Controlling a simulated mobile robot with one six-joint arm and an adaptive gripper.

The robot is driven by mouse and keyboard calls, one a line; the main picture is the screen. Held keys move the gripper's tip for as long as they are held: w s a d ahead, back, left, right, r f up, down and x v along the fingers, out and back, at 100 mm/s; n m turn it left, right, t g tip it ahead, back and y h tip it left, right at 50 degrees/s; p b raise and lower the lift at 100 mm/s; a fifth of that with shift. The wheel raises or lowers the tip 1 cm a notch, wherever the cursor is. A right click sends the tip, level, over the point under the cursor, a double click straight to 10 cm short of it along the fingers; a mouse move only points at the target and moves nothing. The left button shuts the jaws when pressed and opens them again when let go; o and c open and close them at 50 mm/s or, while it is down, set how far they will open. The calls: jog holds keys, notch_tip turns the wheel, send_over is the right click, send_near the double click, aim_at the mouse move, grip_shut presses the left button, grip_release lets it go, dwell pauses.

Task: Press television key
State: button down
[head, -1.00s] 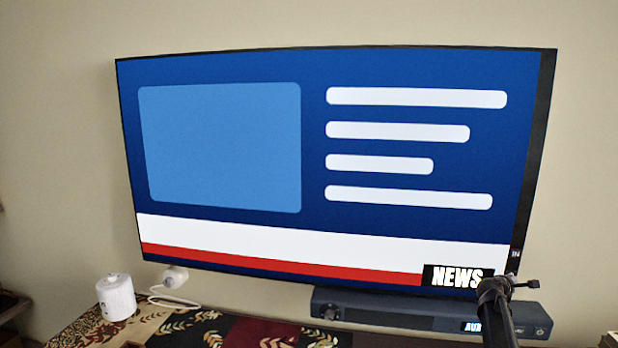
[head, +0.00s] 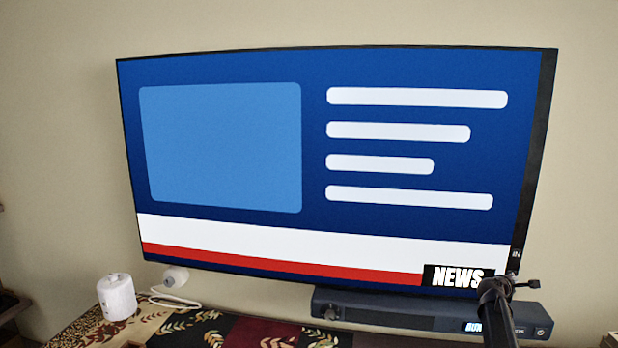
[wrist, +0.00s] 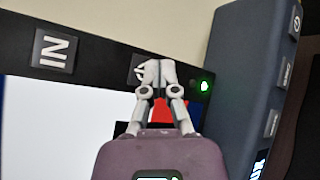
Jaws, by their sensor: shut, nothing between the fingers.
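The television (head: 230,150) on the wall is lit and shows a blue news picture. In the wrist view its dark bezel (wrist: 110,58) carries an "IN" key (wrist: 53,51), a second key (wrist: 136,68) and a green light (wrist: 205,87). My gripper (wrist: 155,68) is shut and empty, its fingertips over the bezel at the second key, partly hiding it. I cannot tell whether they touch it. In the head view my gripper (head: 514,281) is at the television's lower right corner, small and dark.
A dark soundbar (head: 400,311) with a lit display stands below the television; it also fills the right of the wrist view (wrist: 245,70). A white cylinder (head: 117,297) and a white cable (head: 175,300) are at the left, by a patterned cloth (head: 205,330).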

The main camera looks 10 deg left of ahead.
jog(key=shift+w, duration=0.65)
dwell(0.8)
jog(key=shift+s, duration=0.7)
jog(key=shift+s, duration=0.15)
jog(key=shift+s+d, duration=0.1)
jog(key=shift+s, duration=2.75)
